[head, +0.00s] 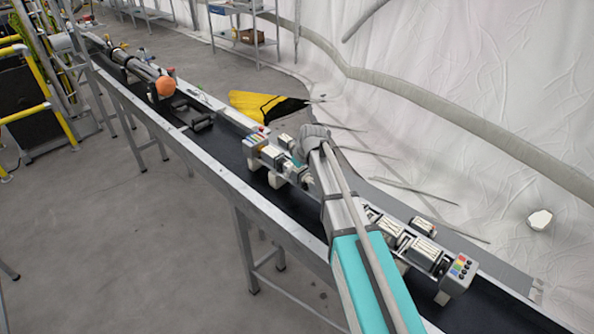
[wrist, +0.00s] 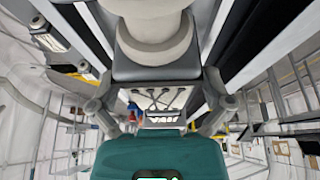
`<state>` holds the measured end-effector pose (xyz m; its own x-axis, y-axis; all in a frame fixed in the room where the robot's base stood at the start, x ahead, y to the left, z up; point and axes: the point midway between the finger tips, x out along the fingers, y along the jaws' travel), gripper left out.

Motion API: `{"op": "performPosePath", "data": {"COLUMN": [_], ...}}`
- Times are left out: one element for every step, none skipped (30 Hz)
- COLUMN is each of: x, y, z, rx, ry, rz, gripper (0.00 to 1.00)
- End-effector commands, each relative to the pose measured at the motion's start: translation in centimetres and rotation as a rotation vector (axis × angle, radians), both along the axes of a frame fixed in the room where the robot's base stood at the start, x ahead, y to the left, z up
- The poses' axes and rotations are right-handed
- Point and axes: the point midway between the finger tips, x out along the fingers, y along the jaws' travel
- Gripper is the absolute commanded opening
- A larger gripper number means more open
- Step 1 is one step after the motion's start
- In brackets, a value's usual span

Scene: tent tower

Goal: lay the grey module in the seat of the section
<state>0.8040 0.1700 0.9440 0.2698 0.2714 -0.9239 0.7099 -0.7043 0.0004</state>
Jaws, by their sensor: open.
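The section (head: 268,160) lies on the black bed of a long bench; its pale frame carries box-shaped modules with white, dark-lined labels. My arm crosses in front and hides its middle, including any seat there. In the head view the gripper is mostly hidden behind my wrist.
The bench (head: 180,140) has raised metal rails along both sides. A dark handle-like part (head: 201,122) and an orange ball (head: 165,86) are farther up it. A labelled box (head: 424,226) lies at the section's right side.

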Motion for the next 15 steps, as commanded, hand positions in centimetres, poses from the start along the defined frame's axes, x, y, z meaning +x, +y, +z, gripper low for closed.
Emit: {"op": "performPosePath", "data": {"x": [-0.1, -0.1, -0.1, -0.2, -0.2, -0.3, -0.4, -0.4, -0.5, -0.6, -0.7, -0.8, -0.8, -0.9, -1.0], "y": [-0.1, -0.1, -0.1, -0.2, -0.2, -0.3, -0.4, -0.4, -0.5, -0.6, -0.7, -0.8, -0.8, -0.9, -1.0], "z": [0.3, 0.4, 0.6, 0.8, 1.0, 1.2, 1.4, 1.7, 2.0, 2.2, 2.5, 2.8, 3.1, 3.3, 3.6], "rx": [0.0, 0.0, 0.0, 0.0, 0.0, 0.0, 0.0, 0.0, 0.0, 0.0, 0.0, 0.0, 0.0, 0.0, 0.0], "ry": [0.0, 0.0, 0.0, 0.0, 0.0, 0.0, 0.0, 0.0, 0.0, 0.0, 0.0, 0.0, 0.0, 0.0, 0.0], "rz": [0.0, 0.0, 0.0, 0.0, 0.0, 0.0, 0.0, 0.0, 0.0, 0.0, 0.0, 0.0, 0.0, -0.001, -0.001], "gripper": [1.0, 1.0, 1.0, 1.0, 1.0, 1.0, 1.0, 1.0, 1.0, 1.0, 1.0, 1.0, 1.0, 1.0, 1.0]}}
